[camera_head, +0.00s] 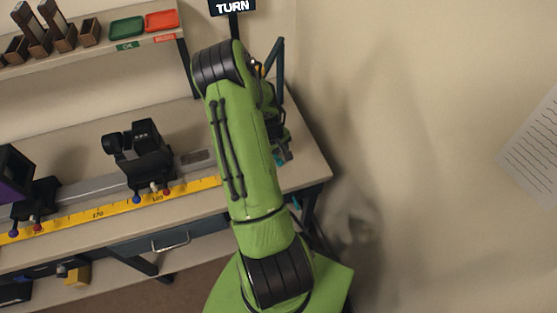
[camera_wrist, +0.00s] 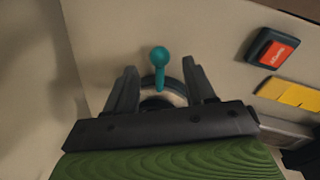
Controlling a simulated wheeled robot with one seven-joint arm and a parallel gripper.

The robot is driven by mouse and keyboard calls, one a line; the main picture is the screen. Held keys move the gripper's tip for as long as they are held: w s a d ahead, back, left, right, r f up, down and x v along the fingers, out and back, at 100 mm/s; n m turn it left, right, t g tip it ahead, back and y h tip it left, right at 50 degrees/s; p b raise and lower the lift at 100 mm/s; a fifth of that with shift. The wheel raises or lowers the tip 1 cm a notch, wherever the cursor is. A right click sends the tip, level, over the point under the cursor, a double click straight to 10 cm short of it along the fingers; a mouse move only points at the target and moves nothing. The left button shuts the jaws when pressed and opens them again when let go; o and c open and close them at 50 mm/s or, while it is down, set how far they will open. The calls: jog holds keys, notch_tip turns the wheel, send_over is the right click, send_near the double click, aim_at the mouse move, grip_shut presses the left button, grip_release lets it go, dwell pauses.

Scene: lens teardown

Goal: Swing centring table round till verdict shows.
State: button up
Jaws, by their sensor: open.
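In the wrist view a teal knob on a short stem (camera_wrist: 160,58) stands at a dark round table with a pale top (camera_wrist: 176,98), which I take for the centring table. My gripper (camera_wrist: 159,68) is open, with one finger on each side of the knob's stem. Gaps show between the fingers and the stem, and nothing is held. The gripper's body hides the near part of the round table. In the head view my arm covers most of this spot. A black sign (camera_head: 232,7) above it reads "TURN".
A red-topped block (camera_wrist: 277,53) and a yellow scale (camera_wrist: 290,94) lie right of the knob. On the bench, a rail carries black holders (camera_head: 143,160) left of my arm. A shelf above holds a green tray (camera_head: 126,27) and a red tray (camera_head: 162,20).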

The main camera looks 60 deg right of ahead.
aim_at(279, 160)
jog(key=f, duration=0.3)
jog(key=shift+d+f, duration=0.35)
jog(key=shift+s, duration=0.1)
grip_shut()
